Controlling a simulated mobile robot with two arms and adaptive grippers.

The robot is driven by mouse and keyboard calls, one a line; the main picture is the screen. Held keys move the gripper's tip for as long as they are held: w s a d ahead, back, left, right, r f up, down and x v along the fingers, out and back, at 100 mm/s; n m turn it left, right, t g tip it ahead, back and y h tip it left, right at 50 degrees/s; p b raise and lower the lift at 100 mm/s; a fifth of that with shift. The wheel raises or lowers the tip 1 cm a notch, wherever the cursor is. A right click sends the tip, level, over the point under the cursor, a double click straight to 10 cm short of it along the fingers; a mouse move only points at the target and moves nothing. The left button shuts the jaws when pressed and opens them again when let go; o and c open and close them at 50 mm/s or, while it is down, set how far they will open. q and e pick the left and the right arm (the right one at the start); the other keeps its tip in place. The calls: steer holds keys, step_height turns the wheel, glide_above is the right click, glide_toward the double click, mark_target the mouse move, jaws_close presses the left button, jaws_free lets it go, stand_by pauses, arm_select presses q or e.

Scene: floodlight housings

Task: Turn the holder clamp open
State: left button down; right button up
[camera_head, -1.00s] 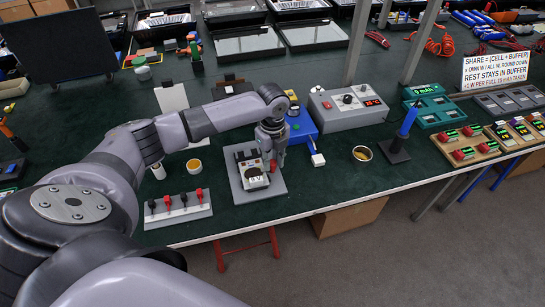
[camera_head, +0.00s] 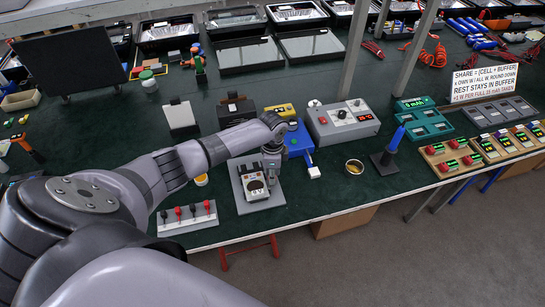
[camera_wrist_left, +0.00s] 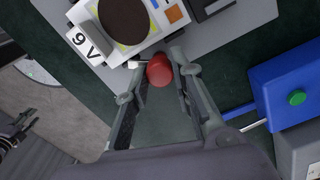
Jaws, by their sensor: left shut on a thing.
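The holder (camera_head: 246,205) is a light grey plate near the front edge of the green table. On it sits a small white and dark unit (camera_head: 255,186). In the left wrist view the unit (camera_wrist_left: 148,41) carries a dark disc, coloured squares and a "9 V" label. The clamp's red knob (camera_wrist_left: 159,70) lies between the fingertips of my left gripper (camera_wrist_left: 160,74), which is shut on it. In the head view my left gripper (camera_head: 271,176) points down over the plate's right side and hides the knob. My right gripper is not in view.
A blue unit (camera_head: 299,141) and a grey box with a red display (camera_head: 343,121) stand just behind and right. A strip with red and black plugs (camera_head: 188,217) lies to the left. A small round dish (camera_head: 354,166) stands to the right, with bare table around it.

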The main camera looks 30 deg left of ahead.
arm_select(q)
steer(key=n+p, duration=0.2)
steer(key=n, duration=0.1)
steer(key=shift+r+n, duration=0.15)
steer(key=shift+n, duration=0.15)
steer(key=shift+n+p, duration=0.9)
steer(key=shift+n, duration=0.5)
steer(key=c, duration=1.4)
jaws_free()
step_height(320, 180, up, 12)
steer(key=shift+f, duration=0.2)
